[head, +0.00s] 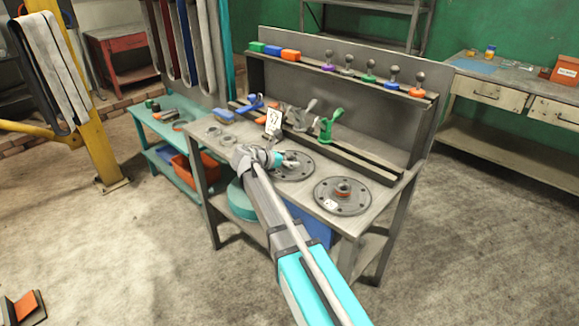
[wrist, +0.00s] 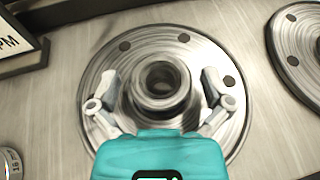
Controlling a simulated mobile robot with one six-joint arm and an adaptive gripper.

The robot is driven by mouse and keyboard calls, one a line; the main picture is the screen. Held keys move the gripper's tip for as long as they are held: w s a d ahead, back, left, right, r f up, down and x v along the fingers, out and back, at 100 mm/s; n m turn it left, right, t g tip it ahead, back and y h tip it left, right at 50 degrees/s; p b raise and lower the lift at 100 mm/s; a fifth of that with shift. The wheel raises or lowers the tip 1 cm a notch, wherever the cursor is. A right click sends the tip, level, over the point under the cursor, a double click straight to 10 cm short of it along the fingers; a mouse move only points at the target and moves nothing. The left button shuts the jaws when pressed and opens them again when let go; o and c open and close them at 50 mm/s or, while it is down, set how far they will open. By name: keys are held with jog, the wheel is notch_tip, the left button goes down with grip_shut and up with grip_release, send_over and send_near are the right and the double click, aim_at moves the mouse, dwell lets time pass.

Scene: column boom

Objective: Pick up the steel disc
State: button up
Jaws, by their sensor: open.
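A round grey steel disc (wrist: 97,78) with dark bolt holes and a raised central hub lies flat on the bench under my gripper. It also shows in the head view (head: 306,173), partly covered by my gripper. My gripper (wrist: 161,88) is open, with one finger on each side of the hub. Nothing is held between the fingers. I cannot tell whether they touch the disc or hover over it. In the head view my gripper (head: 289,160) reaches over this disc. A second similar disc (head: 342,205), with a reddish ring at its hub, lies to the right.
The grey workbench (head: 385,205) has a back rail with coloured-base knobs, and clamps including a green one (head: 326,127). A white sign (head: 274,121) stands behind my gripper. Small round metal parts (head: 226,141) lie to the left. Bare bench top separates the two discs.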

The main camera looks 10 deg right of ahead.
jog(key=c, duration=1.3)
jog(key=shift+r, duration=0.15)
notch_tip(320, 180, up, 3)
jog(key=p, duration=0.3)
jog(key=s+a+r+p, duration=0.2)
jog(key=s+r+p, duration=0.7)
jog(key=s, duration=0.5)
jog(key=shift+r+p, duration=0.35)
jog(key=shift+p, duration=0.2)
